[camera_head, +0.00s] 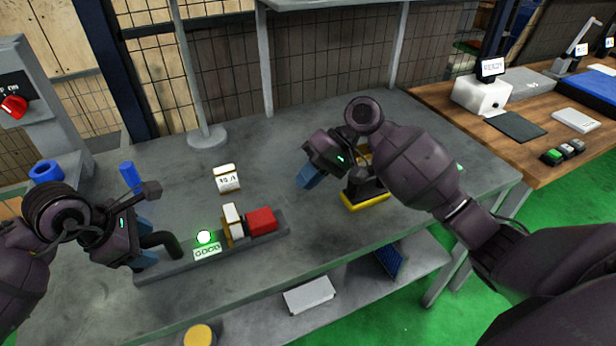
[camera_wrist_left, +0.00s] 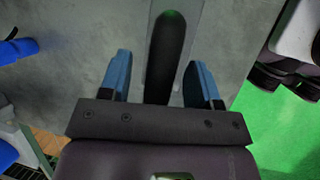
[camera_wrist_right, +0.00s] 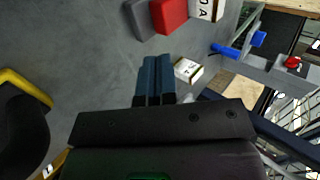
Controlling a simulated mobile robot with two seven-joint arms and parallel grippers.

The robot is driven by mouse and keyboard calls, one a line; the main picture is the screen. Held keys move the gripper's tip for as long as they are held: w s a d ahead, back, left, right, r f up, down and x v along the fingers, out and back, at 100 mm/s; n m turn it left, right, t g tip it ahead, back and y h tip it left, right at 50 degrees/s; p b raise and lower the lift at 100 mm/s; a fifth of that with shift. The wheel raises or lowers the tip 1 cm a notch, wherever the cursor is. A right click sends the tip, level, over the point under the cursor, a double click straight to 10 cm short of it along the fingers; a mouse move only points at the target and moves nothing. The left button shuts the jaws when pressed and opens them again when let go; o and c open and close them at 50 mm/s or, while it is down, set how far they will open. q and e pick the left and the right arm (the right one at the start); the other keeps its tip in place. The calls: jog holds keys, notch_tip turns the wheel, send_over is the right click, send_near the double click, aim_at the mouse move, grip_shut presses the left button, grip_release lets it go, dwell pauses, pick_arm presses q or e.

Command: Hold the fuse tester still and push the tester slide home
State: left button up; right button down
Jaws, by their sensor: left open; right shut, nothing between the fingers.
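The fuse tester is a long grey base (camera_head: 185,265) on the table, with a black upright handle (camera_head: 172,245) at its left end. A round lamp (camera_head: 204,237) is lit, and the green sign below it reads GOOD. A white fuse with tan bands (camera_head: 232,222) stands at its middle, with the red slide block (camera_head: 262,221) close on its right. My left gripper (camera_wrist_left: 160,85) is open, with its blue fingers on either side of the black handle and visible gaps. My right gripper (camera_head: 308,178) is shut and empty, above the table to the right of the red slide.
A loose white fuse (camera_head: 227,179) lies behind the tester. A black device with a yellow base (camera_head: 366,202) stands beneath my right arm. A grey post foot (camera_head: 207,138) and blue parts (camera_head: 46,171) stand farther back. The table between tester and yellow base is clear.

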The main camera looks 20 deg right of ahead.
pick_arm(q)
jog(key=shift+r, duration=0.1)
jog(key=v, duration=1.1)
jog(key=shift+r, duration=0.4)
jog(key=shift+s+a, duration=0.1)
jog(key=shift+s+f, duration=0.1)
